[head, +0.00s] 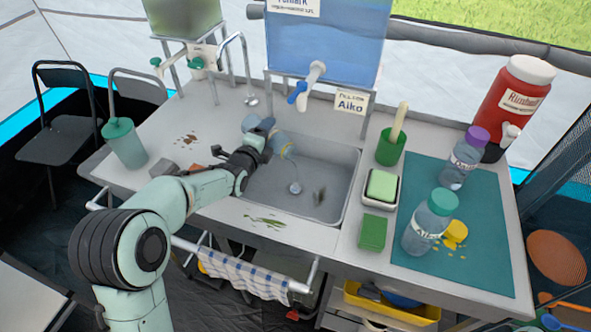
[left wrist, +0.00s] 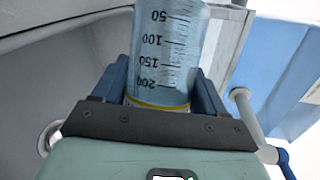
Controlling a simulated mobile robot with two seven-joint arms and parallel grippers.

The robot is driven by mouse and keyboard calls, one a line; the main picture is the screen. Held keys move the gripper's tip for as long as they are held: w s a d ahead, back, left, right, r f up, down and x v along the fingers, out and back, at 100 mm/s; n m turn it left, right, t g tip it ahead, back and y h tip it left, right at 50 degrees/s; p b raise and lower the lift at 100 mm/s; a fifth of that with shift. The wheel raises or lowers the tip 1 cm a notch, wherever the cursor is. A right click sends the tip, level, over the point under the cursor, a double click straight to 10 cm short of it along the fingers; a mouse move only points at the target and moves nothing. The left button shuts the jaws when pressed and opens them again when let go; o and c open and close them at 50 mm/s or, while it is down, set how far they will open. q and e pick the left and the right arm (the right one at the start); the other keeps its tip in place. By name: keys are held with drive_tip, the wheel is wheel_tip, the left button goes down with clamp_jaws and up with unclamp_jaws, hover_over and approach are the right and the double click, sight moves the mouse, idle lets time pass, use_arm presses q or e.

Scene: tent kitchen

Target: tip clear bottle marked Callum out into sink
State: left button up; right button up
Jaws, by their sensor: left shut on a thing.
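My left gripper (head: 268,133) is over the far left corner of the sink (head: 340,160). It is shut on a clear bluish vessel (head: 282,146), which is tilted over the basin. In the left wrist view the vessel (left wrist: 168,50) sits between my gripper's blue fingers (left wrist: 168,88); it bears a black scale from 50 to 200 and a yellow band. I see no name on it. Two clear bottles stand on the teal mat, one purple-capped (head: 460,165) and one teal-capped (head: 425,230). Their labels are too small to read. My right gripper is not in view.
A blue-handled tap (head: 312,80) on a water tank (head: 335,40) hangs behind the sink. A green cup (head: 391,147), soap dish (head: 381,189) and green sponge (head: 372,232) stand right of it. A teal tumbler (head: 124,143) stands left.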

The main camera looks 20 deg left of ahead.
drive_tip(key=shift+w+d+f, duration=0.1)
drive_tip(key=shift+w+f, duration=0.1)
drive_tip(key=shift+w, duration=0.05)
use_arm(q)
drive_tip(key=shift+w+a, duration=0.15)
drive_tip(key=shift+a, duration=0.1)
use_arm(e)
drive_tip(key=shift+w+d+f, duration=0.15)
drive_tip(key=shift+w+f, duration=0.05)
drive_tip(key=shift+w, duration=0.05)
use_arm(q)
drive_tip(key=shift+d+r+m+t, duration=0.1)
drive_tip(key=shift+r+m+t, duration=0.2)
drive_tip(key=shift+r+m, duration=0.15)
idle(0.3)
drive_tip(key=shift+d+r+m+y, duration=0.3)
drive_tip(key=shift+r+m, duration=0.1)
drive_tip(key=shift+m, duration=0.15)
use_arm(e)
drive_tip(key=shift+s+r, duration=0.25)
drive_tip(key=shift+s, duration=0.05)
